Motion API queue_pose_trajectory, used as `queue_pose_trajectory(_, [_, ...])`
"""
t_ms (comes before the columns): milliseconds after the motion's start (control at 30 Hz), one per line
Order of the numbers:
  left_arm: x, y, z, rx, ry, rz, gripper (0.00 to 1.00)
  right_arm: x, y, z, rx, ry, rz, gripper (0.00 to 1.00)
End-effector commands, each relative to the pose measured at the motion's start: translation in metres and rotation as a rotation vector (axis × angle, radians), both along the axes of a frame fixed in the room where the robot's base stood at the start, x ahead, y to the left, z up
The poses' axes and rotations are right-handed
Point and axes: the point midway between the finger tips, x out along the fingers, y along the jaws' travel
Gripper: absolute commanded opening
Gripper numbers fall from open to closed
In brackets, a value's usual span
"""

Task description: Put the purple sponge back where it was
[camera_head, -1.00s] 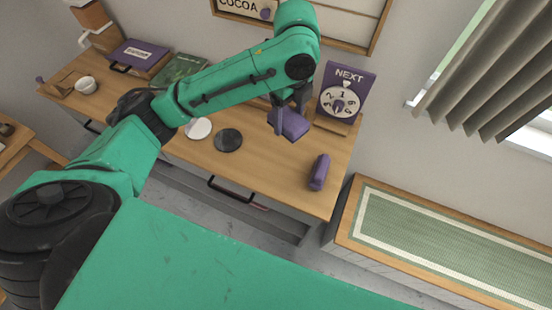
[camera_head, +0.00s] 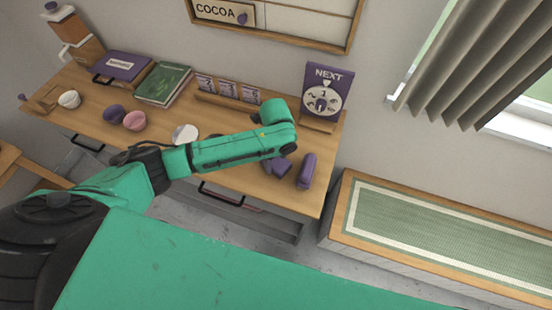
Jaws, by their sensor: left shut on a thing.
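The purple sponge (camera_head: 283,166) is a blocky piece low over the right part of the wooden counter (camera_head: 230,183). My left gripper (camera_head: 273,163) is shut on it, mostly hidden under my green arm. I cannot tell whether the sponge touches the counter. A purple rounded, elongated object (camera_head: 306,170) stands or lies just right of the sponge, with a small gap. My right gripper is not in view.
A purple NEXT dial sign (camera_head: 325,92) stands at the back right. Small cards (camera_head: 228,90) in a wooden holder, a green book (camera_head: 165,84), a purple box (camera_head: 123,66) and cups (camera_head: 134,121) are further left. A white disc (camera_head: 185,134) lies near my arm.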

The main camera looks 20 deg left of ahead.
Motion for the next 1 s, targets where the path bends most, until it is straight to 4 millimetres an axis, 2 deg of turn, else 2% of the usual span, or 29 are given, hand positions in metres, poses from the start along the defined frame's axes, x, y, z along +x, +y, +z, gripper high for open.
queue_pose_trajectory(67, [0.0,0.0,-0.002,0.0,0.0,0.0,0.27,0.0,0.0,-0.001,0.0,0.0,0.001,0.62])
queue_pose_trajectory(100, [0.0,0.0,-0.001,0.0,0.0,0.0,0.87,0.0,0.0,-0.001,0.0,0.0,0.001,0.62])
queue_pose_trajectory(133, [0.0,0.0,-0.001,0.0,0.0,0.0,0.98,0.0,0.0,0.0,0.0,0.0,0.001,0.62])
queue_pose_trajectory(367, [0.0,0.0,0.0,0.0,0.0,0.001,1.0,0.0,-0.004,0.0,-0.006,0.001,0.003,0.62])
queue_pose_trajectory(467, [0.001,0.0,0.007,-0.001,-0.002,0.001,1.0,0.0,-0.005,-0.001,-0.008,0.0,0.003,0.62])
queue_pose_trajectory(567, [0.002,0.0,0.026,-0.002,-0.004,-0.001,1.0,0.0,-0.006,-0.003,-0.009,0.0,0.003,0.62])
queue_pose_trajectory(800, [0.001,0.0,0.091,-0.001,-0.005,0.0,1.0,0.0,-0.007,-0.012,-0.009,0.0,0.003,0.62])
queue_pose_trajectory(900, [0.001,-0.001,0.11,-0.002,-0.002,0.001,1.0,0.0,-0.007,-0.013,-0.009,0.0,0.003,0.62])
queue_pose_trajectory(1000, [0.001,0.0,0.119,-0.001,0.0,0.001,1.0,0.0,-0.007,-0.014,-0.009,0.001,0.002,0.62])
